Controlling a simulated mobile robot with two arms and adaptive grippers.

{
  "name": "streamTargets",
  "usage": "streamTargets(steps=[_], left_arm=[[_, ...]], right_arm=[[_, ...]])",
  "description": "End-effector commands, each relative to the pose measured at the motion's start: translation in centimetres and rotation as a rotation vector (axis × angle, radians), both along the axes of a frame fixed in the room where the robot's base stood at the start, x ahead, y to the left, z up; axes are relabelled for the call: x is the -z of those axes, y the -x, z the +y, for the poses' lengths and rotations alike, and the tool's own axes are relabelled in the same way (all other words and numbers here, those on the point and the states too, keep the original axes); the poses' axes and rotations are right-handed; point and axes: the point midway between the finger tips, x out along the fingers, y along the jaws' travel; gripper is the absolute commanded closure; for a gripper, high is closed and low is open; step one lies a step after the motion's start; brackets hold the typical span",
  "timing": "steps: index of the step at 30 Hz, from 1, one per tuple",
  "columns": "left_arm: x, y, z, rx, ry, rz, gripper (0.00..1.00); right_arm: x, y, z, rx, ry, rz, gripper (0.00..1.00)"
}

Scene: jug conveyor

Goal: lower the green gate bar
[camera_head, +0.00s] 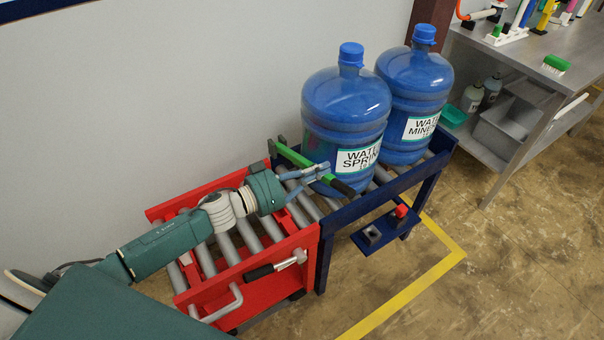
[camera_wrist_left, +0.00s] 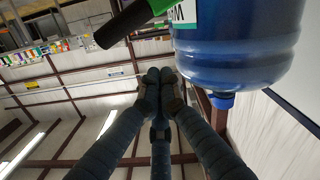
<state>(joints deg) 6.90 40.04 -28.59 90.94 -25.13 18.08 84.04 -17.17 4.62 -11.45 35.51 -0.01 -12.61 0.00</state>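The green gate bar (camera_head: 293,156) slants across the blue conveyor, in front of the nearer jug, from a pivot at the wall side to a black grip (camera_head: 344,187) at the near side. My left gripper (camera_head: 325,172) comes in from the left, its fingertips overlapping the bar beside the grip. In the left wrist view its fingertips (camera_wrist_left: 160,80) are together with nothing visible between them. The black grip (camera_wrist_left: 122,24) and a bit of green bar (camera_wrist_left: 158,5) show above them. Whether fingers and bar touch is unclear. My right gripper is out of view.
Two blue water jugs, the nearer (camera_head: 345,105) and the farther (camera_head: 414,85), stand on the blue roller conveyor (camera_head: 400,187). A red roller cart (camera_head: 270,290) adjoins it at the left, under my left arm. A metal workbench (camera_head: 535,70) stands at the right. The floor at lower right is clear.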

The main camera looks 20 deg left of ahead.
Motion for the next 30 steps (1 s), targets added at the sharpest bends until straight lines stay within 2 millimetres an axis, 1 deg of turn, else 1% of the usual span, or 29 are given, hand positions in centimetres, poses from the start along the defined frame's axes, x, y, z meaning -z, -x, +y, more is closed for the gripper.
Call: streamTargets(steps=[1, 2, 3, 6, 9, 13, 22, 24, 26, 30], left_arm=[[-0.3, -1.0, -0.7, -0.001, 0.003, -0.003, 1.00], [-0.2, -1.3, -1.1, 0.001, 0.003, -0.002, 1.00], [1.0, -1.0, -1.4, -0.001, 0.004, 0.006, 1.00], [2.3, -0.8, -1.9, -0.001, 0.004, 0.005, 1.00], [3.2, -0.8, -2.3, 0.000, 0.003, 0.003, 1.00], [3.7, -0.7, -2.5, 0.000, 0.001, 0.002, 1.00], [3.8, -0.7, -2.5, 0.000, 0.000, 0.001, 1.00], [4.1, -0.6, -2.6, 0.001, -0.003, -0.001, 1.00], [5.0, -0.4, -2.8, 0.001, -0.014, -0.009, 1.00], [8.6, 0.4, -3.8, 0.001, -0.073, -0.056, 1.00]], right_arm=[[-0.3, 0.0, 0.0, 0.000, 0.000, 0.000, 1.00], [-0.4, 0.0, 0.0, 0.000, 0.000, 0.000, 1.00], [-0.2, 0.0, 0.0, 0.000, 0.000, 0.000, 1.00], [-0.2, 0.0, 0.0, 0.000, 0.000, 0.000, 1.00], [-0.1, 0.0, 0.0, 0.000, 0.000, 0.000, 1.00], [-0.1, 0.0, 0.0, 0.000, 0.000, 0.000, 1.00], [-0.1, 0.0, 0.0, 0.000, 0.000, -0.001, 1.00], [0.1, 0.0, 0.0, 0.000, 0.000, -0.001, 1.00], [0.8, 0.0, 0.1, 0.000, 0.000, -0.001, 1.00], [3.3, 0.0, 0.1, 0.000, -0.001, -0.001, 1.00]])
